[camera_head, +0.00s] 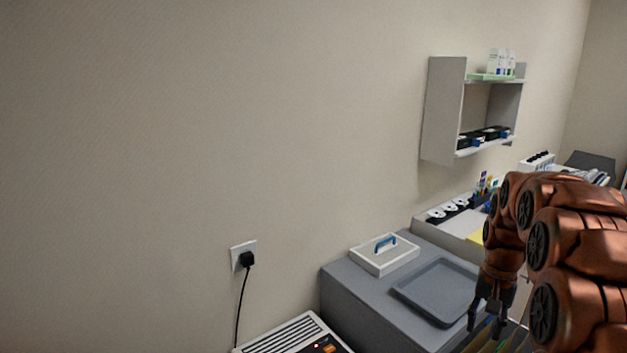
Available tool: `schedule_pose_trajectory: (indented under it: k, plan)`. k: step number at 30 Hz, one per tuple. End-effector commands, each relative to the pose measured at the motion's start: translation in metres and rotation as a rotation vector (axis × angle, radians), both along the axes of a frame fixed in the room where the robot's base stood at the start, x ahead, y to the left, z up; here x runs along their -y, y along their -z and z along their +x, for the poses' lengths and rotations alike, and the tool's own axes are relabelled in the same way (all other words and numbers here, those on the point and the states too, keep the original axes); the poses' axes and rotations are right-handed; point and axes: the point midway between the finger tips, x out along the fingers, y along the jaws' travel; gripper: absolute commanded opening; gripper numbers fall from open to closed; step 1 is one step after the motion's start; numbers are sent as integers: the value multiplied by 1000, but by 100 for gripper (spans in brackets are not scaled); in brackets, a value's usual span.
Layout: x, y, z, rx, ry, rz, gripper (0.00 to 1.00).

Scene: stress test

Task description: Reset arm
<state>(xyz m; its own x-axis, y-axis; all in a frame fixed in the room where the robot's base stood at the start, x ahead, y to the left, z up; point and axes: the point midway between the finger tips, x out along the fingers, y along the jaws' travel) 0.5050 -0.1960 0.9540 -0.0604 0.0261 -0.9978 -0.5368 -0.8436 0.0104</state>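My copper-coloured arm (577,240) enters from the right side of the view and is bent, with its wrist hanging down. My gripper (486,325) points downward at the lower right, its dark fingers spread apart with nothing seen between them. It appears just right of the grey tray (436,290) in the picture. What lies directly under the fingers is partly hidden.
A plug sits in a wall socket (236,254). A white device (290,340) stands below. Folders (480,342) lie near my gripper.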

Motion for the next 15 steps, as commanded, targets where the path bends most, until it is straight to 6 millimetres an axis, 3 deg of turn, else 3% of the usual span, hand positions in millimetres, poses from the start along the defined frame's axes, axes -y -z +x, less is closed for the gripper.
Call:
schedule_pose_trajectory:
  k: [1, 6, 15]
  plan:
    - [-14, -11, -9, 2, -25, 0, 40]
    - [-53, -28, -42, -10, -99, 6, 40]
    - [-112, -48, -111, -33, -229, 16, 40]
